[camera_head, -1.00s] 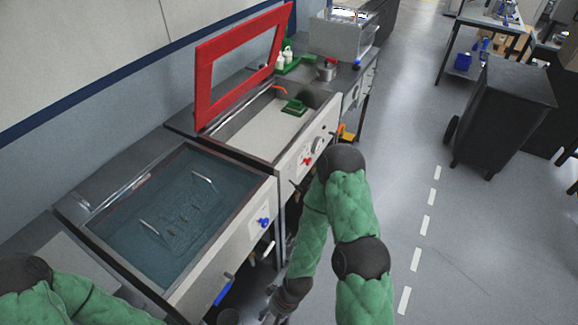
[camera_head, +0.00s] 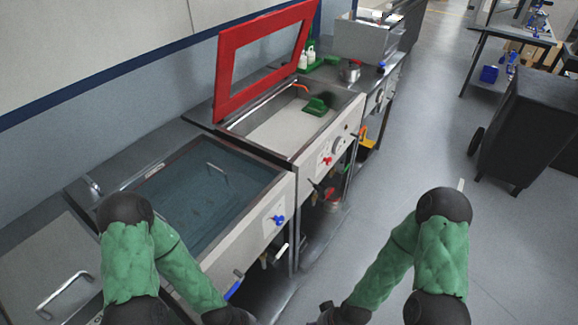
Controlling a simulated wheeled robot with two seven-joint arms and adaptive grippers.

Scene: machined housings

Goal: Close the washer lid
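The washer (camera_head: 316,164) is a pale metal cabinet with an open basin, in the middle of the head view. Its lid (camera_head: 226,75), a red rectangular frame with a see-through middle, stands raised at the basin's back left side. My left gripper (camera_head: 236,317) is low at the bottom edge, in front of the nearer cabinet and mostly cut off. My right gripper (camera_head: 326,313) is also at the bottom edge, right of it and mostly cut off. Both are well apart from the lid. Their fingers cannot be made out.
A nearer tank (camera_head: 205,195) with a blue-green surface adjoins the washer. A green object (camera_head: 317,105) is in the washer's basin. A pot (camera_head: 349,71) and white bottles (camera_head: 303,60) stand beyond. A dark cart (camera_head: 525,130) is at the right; the floor between is clear.

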